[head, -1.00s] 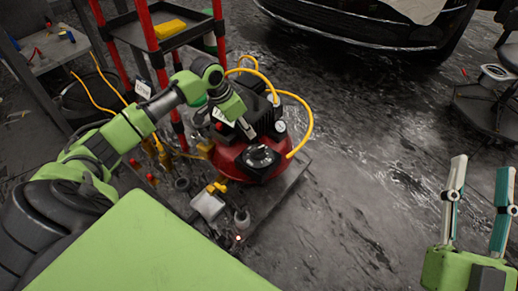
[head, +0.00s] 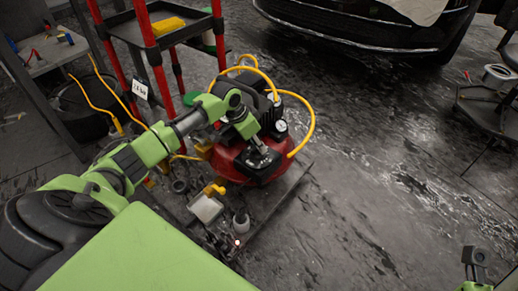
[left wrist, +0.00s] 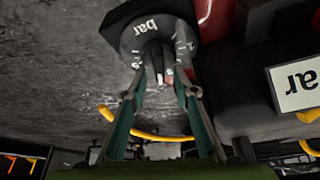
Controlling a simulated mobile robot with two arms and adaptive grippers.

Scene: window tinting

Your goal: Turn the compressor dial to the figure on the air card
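The compressor (head: 232,166) is red and black, with a gauge (head: 281,126) on its right. My left gripper (head: 259,152) points down at its dial, mostly covering it in the head view. The left wrist view shows the dial (left wrist: 184,27), dark grey with white marks and an upside-down "bar". My left fingertips (left wrist: 163,76) stand either side of its knob; I cannot tell whether they press it. A white card (left wrist: 297,82) there shows only "ar". A white card (head: 140,88) hangs by the cart, its figure too small to read surely. My right gripper (head: 477,262) is partly in view at bottom right.
Yellow hoses (head: 310,120) loop around the compressor. The red and black cart (head: 160,45) stands behind it. A small white container (head: 206,208) and a bottle (head: 241,221) stand in front. A dark car (head: 375,25) is at the back. The wet floor to the right is clear.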

